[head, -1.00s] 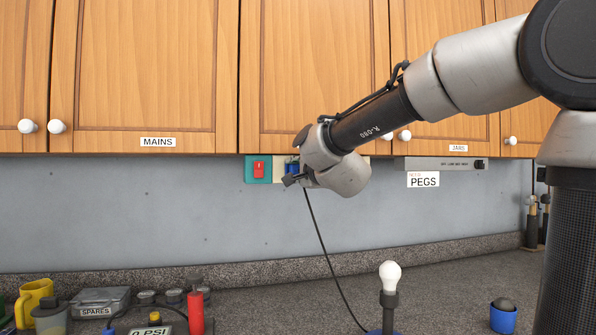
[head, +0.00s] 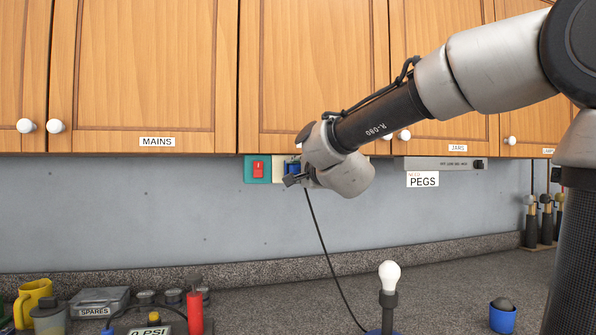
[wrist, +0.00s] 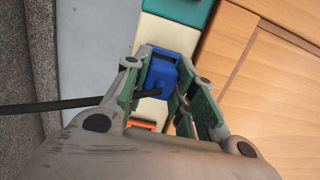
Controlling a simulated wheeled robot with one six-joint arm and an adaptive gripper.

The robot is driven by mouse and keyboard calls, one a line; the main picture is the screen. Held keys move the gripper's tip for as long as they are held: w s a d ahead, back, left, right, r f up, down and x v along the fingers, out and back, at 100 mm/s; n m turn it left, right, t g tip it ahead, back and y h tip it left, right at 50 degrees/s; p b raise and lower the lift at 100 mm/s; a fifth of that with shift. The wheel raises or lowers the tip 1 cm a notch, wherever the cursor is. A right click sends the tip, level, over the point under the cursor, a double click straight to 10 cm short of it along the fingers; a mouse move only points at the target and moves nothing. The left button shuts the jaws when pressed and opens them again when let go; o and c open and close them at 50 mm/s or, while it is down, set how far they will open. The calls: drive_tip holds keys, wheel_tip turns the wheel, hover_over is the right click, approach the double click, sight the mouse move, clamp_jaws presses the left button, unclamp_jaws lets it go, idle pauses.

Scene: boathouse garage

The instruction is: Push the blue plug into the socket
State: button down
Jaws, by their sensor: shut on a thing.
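The blue plug (wrist: 163,76) is between my gripper's (wrist: 156,84) two fingers, which are shut on it in the wrist view. A black cord (wrist: 75,103) runs out of it. Ahead of it is the cream wall plate (wrist: 168,34), which also shows in the head view (head: 277,172). A bit of blue (head: 292,166) shows there, mostly behind my gripper (head: 290,180). The socket opening is hidden behind the plug and fingers. I cannot tell whether the plug is seated in it or just in front of it.
A teal plate with a red switch (head: 258,169) is left of the cream plate. Wooden cupboards (head: 313,75) hang just above. The cord drops toward a lamp with a white bulb (head: 389,276) on the counter. A red cylinder (head: 195,312) and jars stand front left.

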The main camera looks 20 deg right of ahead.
drive_tip(key=shift+s, duration=2.45)
